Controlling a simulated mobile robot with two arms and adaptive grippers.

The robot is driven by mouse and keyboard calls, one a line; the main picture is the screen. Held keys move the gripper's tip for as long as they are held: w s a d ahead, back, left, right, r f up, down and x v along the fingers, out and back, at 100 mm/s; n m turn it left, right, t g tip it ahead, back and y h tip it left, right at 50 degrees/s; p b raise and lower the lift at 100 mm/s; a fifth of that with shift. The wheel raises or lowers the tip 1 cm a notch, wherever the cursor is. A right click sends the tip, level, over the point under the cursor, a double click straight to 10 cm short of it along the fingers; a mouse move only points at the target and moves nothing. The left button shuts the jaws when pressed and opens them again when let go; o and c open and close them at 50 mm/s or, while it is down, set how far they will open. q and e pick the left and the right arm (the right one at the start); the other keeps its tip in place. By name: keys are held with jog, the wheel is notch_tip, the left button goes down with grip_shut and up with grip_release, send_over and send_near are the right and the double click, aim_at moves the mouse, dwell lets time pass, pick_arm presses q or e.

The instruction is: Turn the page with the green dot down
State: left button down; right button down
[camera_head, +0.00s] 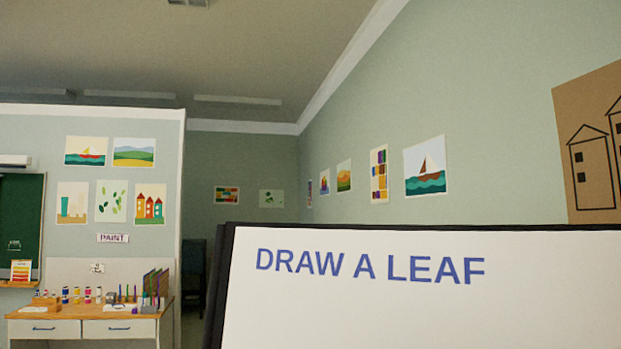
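A white board or large pad (420,310) with a dark frame stands close in front at the lower right. It reads "DRAW A LEAF" in blue capitals. Only its upper part shows; the rest is cut off by the bottom and right edges. I see no green dot on any page. Neither of my grippers shows in the head view.
A wooden table (90,313) with drawers, paint bottles and brush holders stands at the lower left under a "PAINT" sign (112,238). A green chalkboard (22,225) hangs at the far left. A dark chair (194,270) stands in the gap behind. Paintings hang on the walls.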

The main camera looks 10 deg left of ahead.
pick_arm(q)
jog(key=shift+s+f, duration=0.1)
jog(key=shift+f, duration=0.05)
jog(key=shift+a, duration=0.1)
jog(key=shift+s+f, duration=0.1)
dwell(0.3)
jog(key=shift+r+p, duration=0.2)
jog(key=shift+p, duration=0.1)
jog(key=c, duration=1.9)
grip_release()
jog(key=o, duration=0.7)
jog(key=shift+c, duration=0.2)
